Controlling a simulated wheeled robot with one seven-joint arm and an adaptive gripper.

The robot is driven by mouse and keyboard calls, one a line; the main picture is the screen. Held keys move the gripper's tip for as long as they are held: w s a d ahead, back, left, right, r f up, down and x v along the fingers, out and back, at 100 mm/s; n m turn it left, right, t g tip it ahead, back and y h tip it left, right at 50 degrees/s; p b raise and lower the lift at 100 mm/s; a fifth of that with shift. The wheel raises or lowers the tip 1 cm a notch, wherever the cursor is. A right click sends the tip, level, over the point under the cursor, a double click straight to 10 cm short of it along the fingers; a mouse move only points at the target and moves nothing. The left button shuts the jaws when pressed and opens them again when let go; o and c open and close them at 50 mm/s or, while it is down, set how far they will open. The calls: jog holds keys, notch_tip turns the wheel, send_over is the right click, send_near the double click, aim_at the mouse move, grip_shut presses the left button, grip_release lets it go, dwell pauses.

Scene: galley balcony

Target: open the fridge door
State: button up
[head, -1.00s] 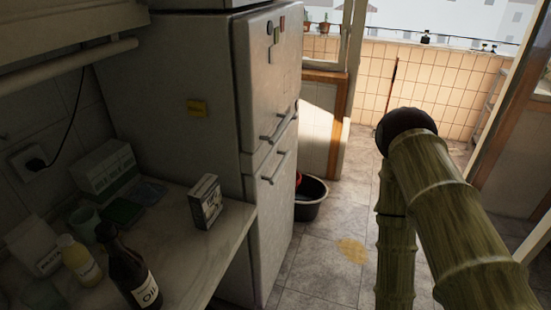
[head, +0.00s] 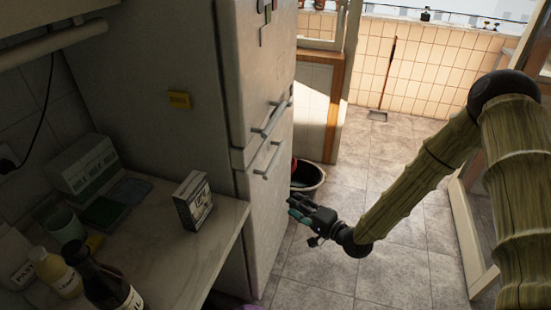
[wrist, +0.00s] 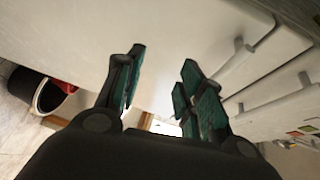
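The fridge (head: 180,130) is pale and stands left of the middle in the head view, its doors facing right and shut. It has an upper door (head: 260,70) and a lower door (head: 265,215), each with a bar handle near the seam: the upper handle (head: 270,119) and the lower handle (head: 268,160). My gripper (head: 297,207) is in front of the lower door, below and to the right of the handles, touching neither. In the wrist view my gripper (wrist: 160,80) has its fingers apart with nothing between them. The handles show there to the right of the fingers.
A counter (head: 175,255) left of the fridge holds a small box (head: 193,200), bottles and other items. A dark bucket (head: 308,178) stands on the floor beyond the fridge. The tiled floor (head: 400,265) to the right is open. A glass door frame stands at the right.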

aim_at(275, 155)
jog(key=w+r+t+y, duration=0.1)
jog(key=w+r+y, duration=0.3)
jog(key=r, duration=0.5)
jog(key=shift+m+h, duration=0.3)
jog(key=shift+h, duration=0.1)
jog(key=p+x, duration=0.1)
jog(key=x, duration=0.2)
jog(key=p+x, duration=0.1)
jog(key=x, duration=0.3)
jog(key=p+x, duration=0.1)
jog(key=x, duration=0.2)
jog(key=shift+w+d+r+p, duration=0.15)
jog(key=shift+w+p, duration=0.15)
jog(key=shift+w, duration=0.25)
jog(key=shift+c, duration=0.5)
grip_shut()
